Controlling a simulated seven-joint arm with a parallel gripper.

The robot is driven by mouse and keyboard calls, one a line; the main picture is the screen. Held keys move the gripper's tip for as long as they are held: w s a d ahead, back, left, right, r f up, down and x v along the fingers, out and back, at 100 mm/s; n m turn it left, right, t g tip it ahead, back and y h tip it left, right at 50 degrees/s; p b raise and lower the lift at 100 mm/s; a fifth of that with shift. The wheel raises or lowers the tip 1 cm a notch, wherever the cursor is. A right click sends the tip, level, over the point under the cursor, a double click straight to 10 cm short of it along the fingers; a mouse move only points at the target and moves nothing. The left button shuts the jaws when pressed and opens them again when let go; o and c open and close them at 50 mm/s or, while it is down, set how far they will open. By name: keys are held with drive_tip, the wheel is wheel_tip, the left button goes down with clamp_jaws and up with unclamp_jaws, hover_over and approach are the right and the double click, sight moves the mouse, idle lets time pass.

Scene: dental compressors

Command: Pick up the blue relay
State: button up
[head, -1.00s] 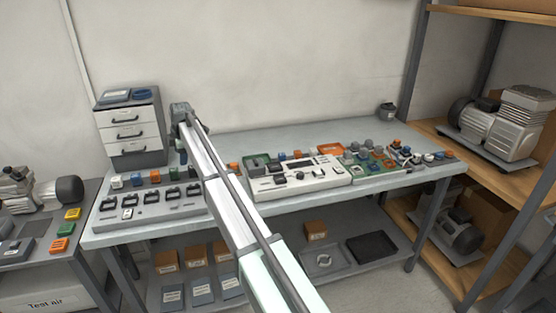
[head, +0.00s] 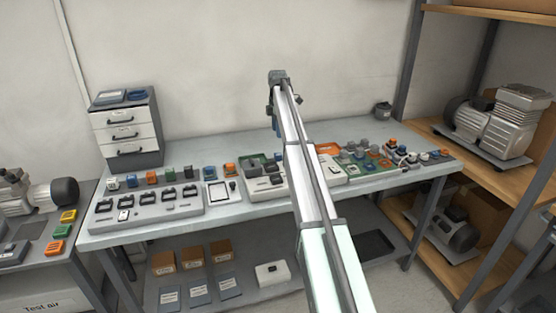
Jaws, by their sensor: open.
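A blue relay (head: 208,172) stands upright in the row of small coloured parts along the back of the workbench (head: 240,208), left of the middle. An orange part (head: 229,169) stands just right of it. My gripper (head: 272,116) is raised above the back of the bench, to the right of the blue relay and apart from it. It is open, small and seen partly behind my arm; I see nothing held in it. My arm hides part of the middle of the bench.
A grey tray with black modules (head: 145,217) lies in front of the row. A drawer unit (head: 126,128) stands at the back left. Several mixed parts crowd the right half, and a wooden shelf (head: 480,160) with compressors stands beyond. Air above the bench is clear.

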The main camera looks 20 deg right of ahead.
sight(278, 154)
wheel_tip(278, 154, down, 13)
drive_tip(key=shift+d+f, duration=0.1)
idle(0.7)
drive_tip(key=shift+c, duration=0.4)
drive_tip(key=c, duration=1)
drive_tip(key=shift+o, duration=0.2)
